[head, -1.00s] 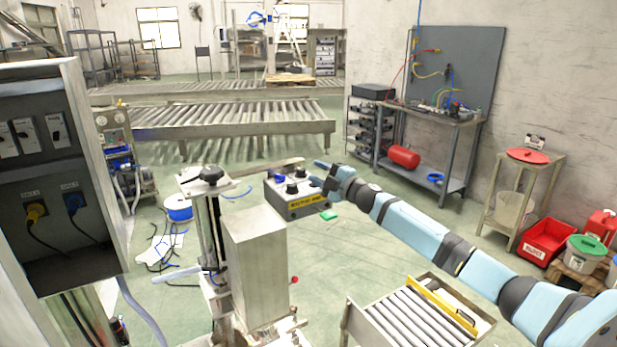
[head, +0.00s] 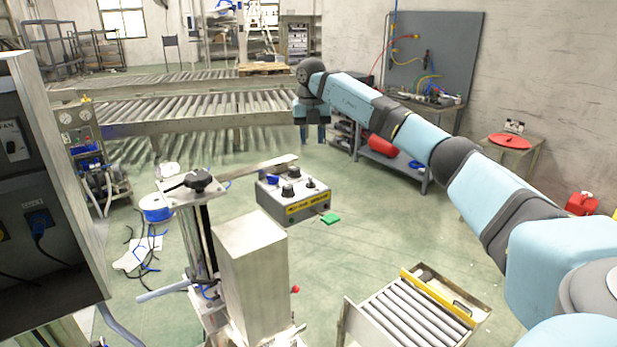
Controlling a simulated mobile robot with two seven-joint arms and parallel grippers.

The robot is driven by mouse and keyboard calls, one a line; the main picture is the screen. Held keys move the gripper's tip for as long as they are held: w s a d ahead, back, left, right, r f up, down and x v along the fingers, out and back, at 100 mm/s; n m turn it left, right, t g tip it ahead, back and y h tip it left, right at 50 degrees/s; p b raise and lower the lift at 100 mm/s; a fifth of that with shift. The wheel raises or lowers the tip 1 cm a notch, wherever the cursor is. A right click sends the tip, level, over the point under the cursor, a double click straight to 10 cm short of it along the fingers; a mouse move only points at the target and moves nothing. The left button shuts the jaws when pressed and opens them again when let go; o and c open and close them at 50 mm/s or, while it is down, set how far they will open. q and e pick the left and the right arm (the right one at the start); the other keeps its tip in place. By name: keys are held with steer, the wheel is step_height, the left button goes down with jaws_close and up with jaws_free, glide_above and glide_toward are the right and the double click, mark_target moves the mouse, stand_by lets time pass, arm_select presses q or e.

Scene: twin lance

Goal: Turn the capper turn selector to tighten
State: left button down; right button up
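A grey control box (head: 275,207) with a yellow label strip stands at the middle of the head view. Its sloped top carries a blue piece (head: 272,180) and several black knobs, one at the front (head: 288,190). Which knob is the turn selector, and where it points, is too small to tell. My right gripper (head: 313,139) hangs fingers down, above and behind the box in the picture, apart from it. Its two fingers look spread with nothing between them. My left gripper is not in view.
A capper column with a black top knob (head: 198,180) and a metal housing (head: 252,265) stand left and in front of the box. A flat bar (head: 262,167) reaches toward the box. A small roller conveyor (head: 408,318) is at front right. A green piece (head: 330,219) lies beside the box.

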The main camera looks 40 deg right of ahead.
mark_target(311, 180)
step_height(311, 180, down, 13)
steer(key=shift+r+p, duration=0.15)
steer(key=shift+p, duration=0.7)
jaws_close()
